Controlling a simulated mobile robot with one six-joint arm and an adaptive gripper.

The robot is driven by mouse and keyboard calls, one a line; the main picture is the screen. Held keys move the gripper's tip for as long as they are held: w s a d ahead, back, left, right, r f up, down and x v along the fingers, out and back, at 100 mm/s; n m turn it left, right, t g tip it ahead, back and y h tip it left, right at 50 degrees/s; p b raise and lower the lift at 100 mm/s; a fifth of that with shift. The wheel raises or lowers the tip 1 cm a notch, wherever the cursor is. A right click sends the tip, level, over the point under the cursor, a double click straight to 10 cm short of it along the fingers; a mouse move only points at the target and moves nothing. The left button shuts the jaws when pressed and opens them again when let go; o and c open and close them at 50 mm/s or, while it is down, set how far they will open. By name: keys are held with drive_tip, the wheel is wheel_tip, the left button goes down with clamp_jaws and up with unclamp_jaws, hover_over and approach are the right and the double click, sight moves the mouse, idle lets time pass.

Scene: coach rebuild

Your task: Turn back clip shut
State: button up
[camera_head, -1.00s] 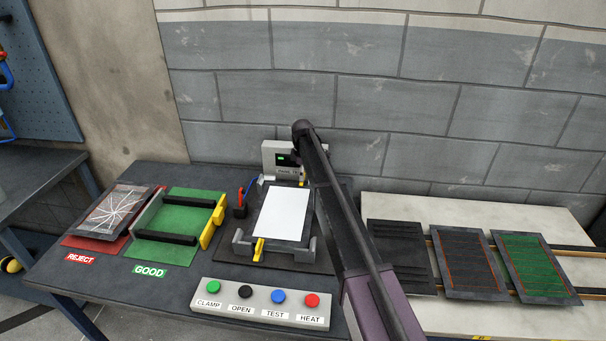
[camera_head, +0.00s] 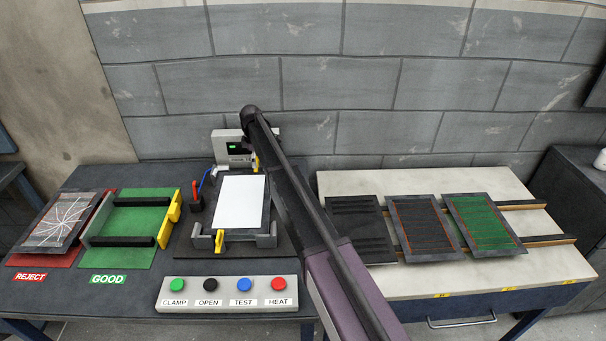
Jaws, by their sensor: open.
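A white panel (camera_head: 241,203) lies flat in a dark fixture (camera_head: 185,243) at the middle of the table. The yellow back clip (camera_head: 255,162) stands upright at the fixture's far edge, partly behind my arm. A yellow front clip (camera_head: 220,241) sits at the near edge of the panel. My arm reaches in from the lower right, and its dark end is close to the back clip. My gripper (camera_head: 250,148) is open there, mostly hidden behind my arm. I cannot tell whether it touches the clip.
A grey box with a screen (camera_head: 232,147) stands behind the fixture. A button panel (camera_head: 228,293) is in front. The green GOOD tray (camera_head: 140,255) and a cracked panel (camera_head: 64,222) are at left. Several panels, one green (camera_head: 483,225), lie on the right bench.

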sight(256, 159)
drive_tip(key=m, duration=0.8)
drive_tip(key=shift+m, duration=0.3)
drive_tip(key=m, duration=0.4)
drive_tip(key=shift+m, duration=0.3)
drive_tip(key=m, duration=0.4)
wheel_tip(256, 159, up, 14)
drive_tip(key=p, duration=1.4)
drive_tip(key=s+d+f+b, duration=0.2)
drive_tip(key=s+d, duration=0.7)
drive_tip(key=s, duration=0.2)
drive_tip(key=s+d+f+b, duration=0.2)
drive_tip(key=s+d+f, duration=0.1)
drive_tip(key=s+d, duration=0.7)
drive_tip(key=shift+s+b, duration=0.4)
drive_tip(key=shift+s, duration=0.55)
drive_tip(key=shift+r, duration=0.1)
